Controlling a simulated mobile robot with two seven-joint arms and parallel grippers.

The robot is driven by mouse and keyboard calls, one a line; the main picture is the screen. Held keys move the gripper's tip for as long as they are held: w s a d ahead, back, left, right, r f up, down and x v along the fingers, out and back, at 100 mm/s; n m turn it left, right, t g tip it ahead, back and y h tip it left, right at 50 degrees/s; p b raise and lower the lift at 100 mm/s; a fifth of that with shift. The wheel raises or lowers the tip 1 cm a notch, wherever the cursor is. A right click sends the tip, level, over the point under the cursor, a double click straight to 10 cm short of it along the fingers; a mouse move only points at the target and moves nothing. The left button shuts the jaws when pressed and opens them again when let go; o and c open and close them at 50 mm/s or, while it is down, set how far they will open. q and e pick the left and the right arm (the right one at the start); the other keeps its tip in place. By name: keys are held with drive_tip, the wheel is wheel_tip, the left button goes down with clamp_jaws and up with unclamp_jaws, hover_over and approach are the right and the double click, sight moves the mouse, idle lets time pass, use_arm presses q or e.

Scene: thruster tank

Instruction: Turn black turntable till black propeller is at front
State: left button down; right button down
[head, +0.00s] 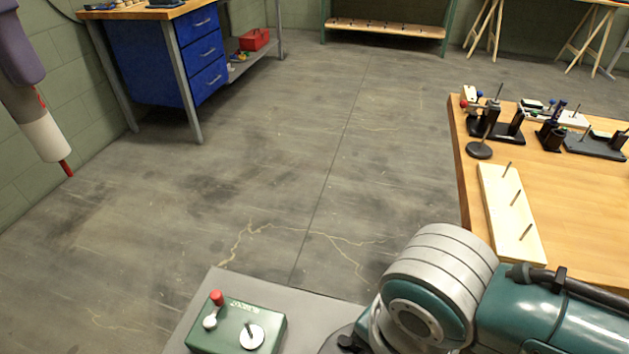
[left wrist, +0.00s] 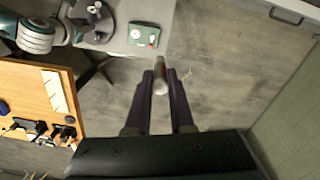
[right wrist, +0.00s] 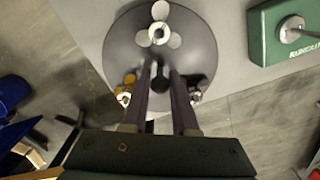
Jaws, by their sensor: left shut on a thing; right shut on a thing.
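The black turntable (right wrist: 120,48) fills the upper middle of the right wrist view; in the head view my right arm hides most of it. A grey propeller (right wrist: 160,35) is at its upper part, an orange-brown piece (right wrist: 127,88) at its lower left and a silver piece (right wrist: 195,92) at its lower right. My right gripper (right wrist: 160,72) is shut on a dark part (right wrist: 161,84) at the disc; I cannot tell whether it is a knob or the black propeller.
A wooden table (head: 575,235) with a peg board and several dark fixtures is at the right. Blue drawers (head: 200,50) stand back left.

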idle(0.3)
use_arm(q)
drive_tip(key=shift+r+p, duration=0.75)
drive_tip(key=shift+r, duration=0.05)
use_arm(e)
drive_tip(key=shift+r+m, duration=0.1)
drive_tip(key=shift+m, duration=1.1)
use_arm(q)
drive_tip(key=shift+r, duration=0.2)
use_arm(e)
drive_tip(key=shift+m, duration=0.5)
use_arm(q)
drive_tip(key=shift+r+p, duration=0.55)
drive_tip(key=shift+p, duration=0.2)
use_arm(e)
drive_tip(key=m, duration=0.2)
drive_tip(key=shift+m, duration=0.3)
use_arm(q)
drive_tip(key=shift+r, duration=0.1)
use_arm(e)
drive_tip(key=shift+m, duration=0.5)
